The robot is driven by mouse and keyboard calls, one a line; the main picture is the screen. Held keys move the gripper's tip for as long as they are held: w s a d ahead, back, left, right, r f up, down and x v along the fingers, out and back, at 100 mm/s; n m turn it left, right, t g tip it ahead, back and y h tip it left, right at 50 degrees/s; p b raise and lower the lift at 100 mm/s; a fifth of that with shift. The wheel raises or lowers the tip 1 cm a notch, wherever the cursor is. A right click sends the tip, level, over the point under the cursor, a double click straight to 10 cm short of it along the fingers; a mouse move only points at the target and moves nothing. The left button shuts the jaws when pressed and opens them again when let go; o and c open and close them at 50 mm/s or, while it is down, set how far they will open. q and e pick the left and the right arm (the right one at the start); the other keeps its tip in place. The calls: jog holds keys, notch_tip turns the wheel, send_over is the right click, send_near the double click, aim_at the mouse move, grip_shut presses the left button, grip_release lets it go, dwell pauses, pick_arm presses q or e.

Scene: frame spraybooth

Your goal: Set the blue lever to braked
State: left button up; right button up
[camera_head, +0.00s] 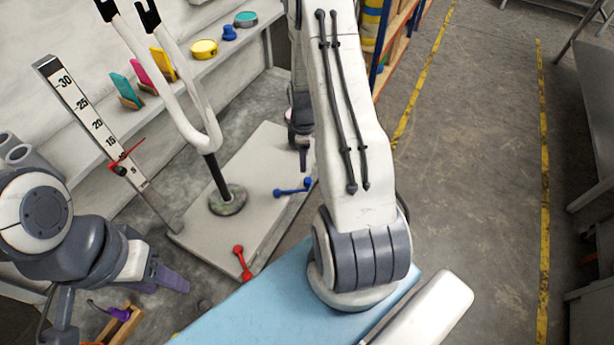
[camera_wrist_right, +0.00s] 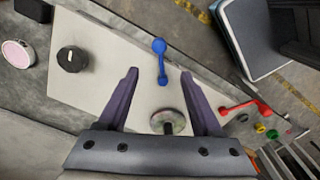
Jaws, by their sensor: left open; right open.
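The blue lever (camera_head: 293,187) lies along the right edge of the pale base plate (camera_head: 255,225) of the forked stand (camera_head: 208,150). In the right wrist view the blue lever (camera_wrist_right: 161,60) has a round knob and shows just past and between my right fingertips. My right gripper (camera_wrist_right: 160,74) is open and empty, pointing at the plate. In the head view my right arm hides most of it; a dark finger (camera_head: 302,158) shows just above the blue lever, with no contact visible. My left gripper (camera_head: 170,278) is open and empty at the lower left, away from the blue lever.
A red lever (camera_head: 242,262) sits at the plate's front edge. A scale post (camera_head: 95,118) with a red pointer stands at left. A shelf (camera_head: 215,65) holds coloured pots and cards. A light blue surface (camera_head: 260,305) is in front. The floor at right is clear.

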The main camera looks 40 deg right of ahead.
aim_at(308, 180)
jog(key=f, duration=0.7)
jog(key=d+f+p, duration=0.1)
jog(key=f, duration=0.3)
jog(key=shift+s+f, duration=0.2)
jog(key=shift+s, duration=0.05)
grip_shut()
dwell(1.0)
